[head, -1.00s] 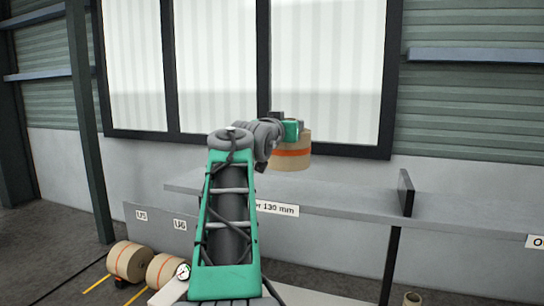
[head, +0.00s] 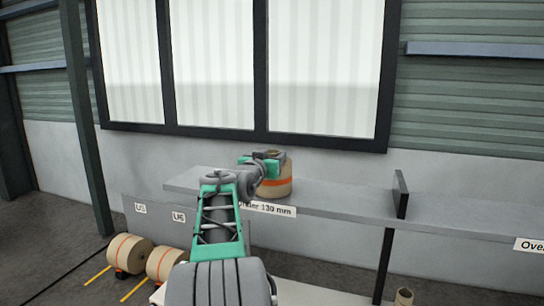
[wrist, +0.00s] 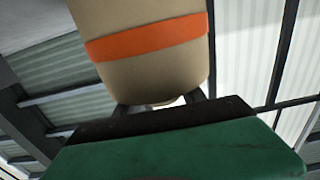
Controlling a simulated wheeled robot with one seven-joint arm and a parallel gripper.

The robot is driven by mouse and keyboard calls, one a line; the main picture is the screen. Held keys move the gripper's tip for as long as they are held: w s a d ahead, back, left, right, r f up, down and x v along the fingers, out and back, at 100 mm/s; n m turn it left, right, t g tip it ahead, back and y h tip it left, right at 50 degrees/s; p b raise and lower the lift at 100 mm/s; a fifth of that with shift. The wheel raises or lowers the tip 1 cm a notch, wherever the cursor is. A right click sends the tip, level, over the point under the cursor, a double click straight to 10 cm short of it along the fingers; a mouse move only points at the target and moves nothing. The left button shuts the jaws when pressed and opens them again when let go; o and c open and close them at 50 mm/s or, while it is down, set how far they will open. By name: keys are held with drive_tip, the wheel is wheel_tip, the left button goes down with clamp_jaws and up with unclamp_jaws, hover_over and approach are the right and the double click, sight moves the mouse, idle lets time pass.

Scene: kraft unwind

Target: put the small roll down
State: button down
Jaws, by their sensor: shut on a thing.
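The small roll (head: 280,183) is brown kraft paper with an orange band. In the head view it is upright at the shelf (head: 340,208), by the section labelled "under 130 mm"; I cannot tell whether its base touches the surface. My gripper (head: 262,160) is at the roll's upper left side, shut on it. In the wrist view the roll (wrist: 150,70) fills the upper middle, and the fingers (wrist: 165,108) meet its near end. Its far end is out of that view.
A dark upright divider (head: 401,194) stands on the shelf to the right, with bare shelf between. Larger kraft rolls (head: 130,253) lie on the floor at lower left, by signs U5 and U6. A small brown tube (head: 404,297) is at lower right. A window wall stands behind.

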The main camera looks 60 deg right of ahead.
drive_tip(key=c, duration=1.1)
unclamp_jaws()
drive_tip(key=shift+f, duration=0.1)
drive_tip(key=o, duration=0.4)
drive_tip(key=shift+o, duration=0.2)
drive_tip(key=s+a+b, duration=0.2)
drive_tip(key=a+b, duration=0.3)
drive_tip(key=a, duration=0.7)
drive_tip(key=w+a+f+n+t+y, duration=0.4)
drive_tip(key=w+a+f, duration=0.3)
drive_tip(key=a+f, duration=0.45)
drive_tip(key=w+a+f+n+t+y, duration=0.2)
drive_tip(key=w+a+f+n+y, duration=0.45)
drive_tip(key=a, duration=0.85)
drive_tip(key=s+a+f+n+g+y, duration=0.2)
drive_tip(key=s+a+f, duration=0.4)
drive_tip(key=a, duration=0.6)
drive_tip(key=s+a+f+n+g+y, duration=0.2)
drive_tip(key=s+a+f+y, duration=0.3)
drive_tip(key=a+f, duration=0.6)
drive_tip(key=shift+s+a+n+g, duration=0.3)
drive_tip(key=shift+s+a+n, duration=0.4)
drive_tip(key=shift+n, duration=0.15)
